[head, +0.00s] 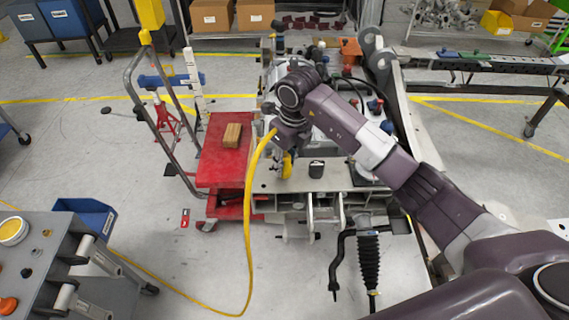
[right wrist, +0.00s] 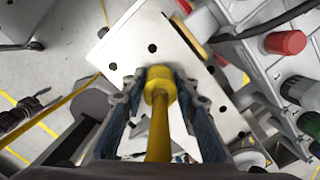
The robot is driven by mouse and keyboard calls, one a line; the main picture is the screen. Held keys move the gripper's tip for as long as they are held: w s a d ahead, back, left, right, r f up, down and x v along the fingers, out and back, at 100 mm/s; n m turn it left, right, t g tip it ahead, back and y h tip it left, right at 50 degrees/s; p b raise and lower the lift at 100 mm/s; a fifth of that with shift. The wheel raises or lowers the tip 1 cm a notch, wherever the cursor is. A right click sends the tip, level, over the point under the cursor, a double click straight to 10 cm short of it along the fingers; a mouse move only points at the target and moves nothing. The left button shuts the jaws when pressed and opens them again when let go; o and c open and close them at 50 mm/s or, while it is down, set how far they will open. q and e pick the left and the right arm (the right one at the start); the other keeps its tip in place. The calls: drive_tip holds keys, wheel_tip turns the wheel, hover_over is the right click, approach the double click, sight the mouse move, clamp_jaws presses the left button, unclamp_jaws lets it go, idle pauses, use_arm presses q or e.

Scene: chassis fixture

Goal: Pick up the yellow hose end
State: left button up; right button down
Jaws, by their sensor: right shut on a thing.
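The yellow hose end (right wrist: 160,88) is between the two fingers of my right gripper (right wrist: 162,100) in the right wrist view, with the hose running back toward the camera. In the head view my right gripper (head: 286,155) is over the chassis fixture (head: 268,205), and yellow shows just below it (head: 286,167). The yellow hose (head: 248,230) arcs from the gripper down to the floor and away to the left. The fingertips are partly hidden in the head view. My left gripper is not in view.
A red cart (head: 222,165) with a wooden block (head: 231,136) stands left of the fixture. A black ribbed boot (head: 369,262) hangs at its front. A grey cart (head: 40,255) is at the lower left. Floor between them is mostly clear.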

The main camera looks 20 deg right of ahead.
sight(285, 155)
wheel_tip(285, 155, up, 11)
drive_tip(key=b, duration=0.2)
drive_tip(key=shift+w+b, duration=0.1)
drive_tip(key=shift+b, duration=0.3)
wheel_tip(285, 155, up, 9)
drive_tip(key=shift+f, duration=0.1)
